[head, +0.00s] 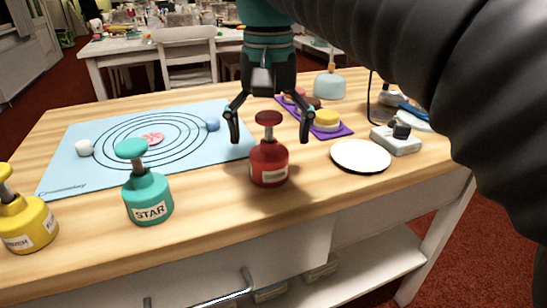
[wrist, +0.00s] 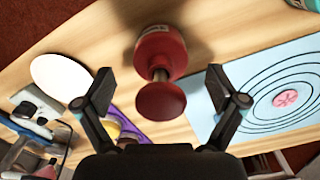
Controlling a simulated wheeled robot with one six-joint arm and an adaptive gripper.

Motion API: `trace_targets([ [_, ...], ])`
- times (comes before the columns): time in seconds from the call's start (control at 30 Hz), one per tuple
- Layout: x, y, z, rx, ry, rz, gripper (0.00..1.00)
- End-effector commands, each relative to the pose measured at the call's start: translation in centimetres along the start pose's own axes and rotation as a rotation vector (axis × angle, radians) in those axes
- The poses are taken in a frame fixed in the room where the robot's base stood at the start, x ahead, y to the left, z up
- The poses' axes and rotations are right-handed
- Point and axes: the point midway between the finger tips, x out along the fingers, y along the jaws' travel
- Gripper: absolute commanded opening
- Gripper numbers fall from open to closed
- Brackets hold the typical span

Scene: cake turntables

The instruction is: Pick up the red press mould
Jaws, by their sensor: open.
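The red press mould (head: 269,165) stands upright on the wooden table, near its front edge, with a white label on its body. Its round red knob sits on a short stem. My gripper (head: 270,138) is open, pointing down, with its fingers spread to either side of the knob in the head view. In the wrist view the red press mould (wrist: 160,62) lies between and beyond the two open fingertips (wrist: 160,92), its knob towards me. I cannot see either finger touching it.
A teal press mould (head: 148,195) labelled STAR and a yellow one (head: 25,222) stand to the left. A blue ringed mat (head: 75,170) lies behind them. A white plate (head: 360,156), a grey device (head: 396,140) and a purple tray (head: 345,130) are to the right.

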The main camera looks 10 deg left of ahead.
Motion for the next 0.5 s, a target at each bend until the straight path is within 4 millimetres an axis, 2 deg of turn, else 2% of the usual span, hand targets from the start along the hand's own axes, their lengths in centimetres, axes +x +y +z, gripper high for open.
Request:
trace_targets([
  [0.03, 1.0, -0.1, 0.0, 0.000, -0.001, 0.001, 0.95],
  [0.2, 2.5, -0.1, 0.0, 0.000, 0.000, 0.000, 0.95],
  [0.47, 2.6, -0.1, 0.0, 0.000, 0.000, 0.000, 0.95],
  [0.5, 2.6, -0.1, 0.0, 0.000, 0.001, 0.000, 0.88],
])
